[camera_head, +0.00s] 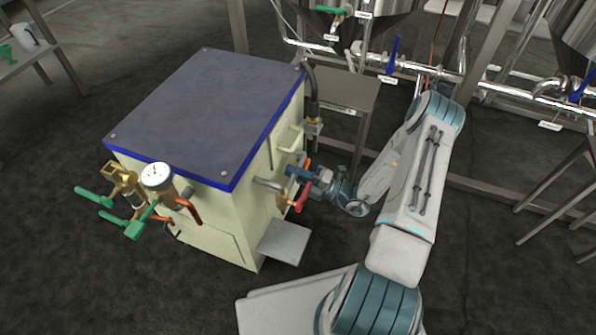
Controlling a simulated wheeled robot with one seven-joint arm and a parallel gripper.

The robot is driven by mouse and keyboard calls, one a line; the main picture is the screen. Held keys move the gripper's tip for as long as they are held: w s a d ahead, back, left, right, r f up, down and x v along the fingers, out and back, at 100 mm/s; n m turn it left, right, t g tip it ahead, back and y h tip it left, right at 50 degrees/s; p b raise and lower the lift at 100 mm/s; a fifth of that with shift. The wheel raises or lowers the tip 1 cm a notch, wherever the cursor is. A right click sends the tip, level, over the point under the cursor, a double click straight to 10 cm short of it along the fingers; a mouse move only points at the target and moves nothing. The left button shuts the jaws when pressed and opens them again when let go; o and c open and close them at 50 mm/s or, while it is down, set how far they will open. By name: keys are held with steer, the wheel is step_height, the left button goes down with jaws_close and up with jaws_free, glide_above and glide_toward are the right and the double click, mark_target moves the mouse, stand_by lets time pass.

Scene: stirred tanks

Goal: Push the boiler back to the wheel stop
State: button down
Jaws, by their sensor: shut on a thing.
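The boiler (205,105) is a cream box with a dark grey, blue-edged top, standing on the dark floor left of my arm. A round gauge (156,176), brass fittings and green-handled valves (132,226) are on its front left. My gripper (293,175) is at the boiler's right side, shut on what looks like the grey bar handle (268,183) there; the exact contact is partly hidden by the jaws and by red and orange levers. I cannot make out a wheel stop; the floor behind the boiler is largely hidden.
A small grey step plate (285,241) juts from the boiler's lower right. A steel stand (345,95) and a hose stand close behind its right side. Steel pipes and tanks (375,15) line the back. A table (22,60) is at far left. Floor at left is clear.

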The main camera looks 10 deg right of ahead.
steer(key=c, duration=1.4)
jaws_free()
steer(key=shift+w+a, duration=0.15)
steer(key=shift+a, duration=0.25)
steer(key=shift+d, duration=0.35)
steer(key=p+v, duration=0.3)
steer(key=v, duration=1)
steer(key=shift+s, duration=0.2)
steer(key=shift+d+f, duration=0.1)
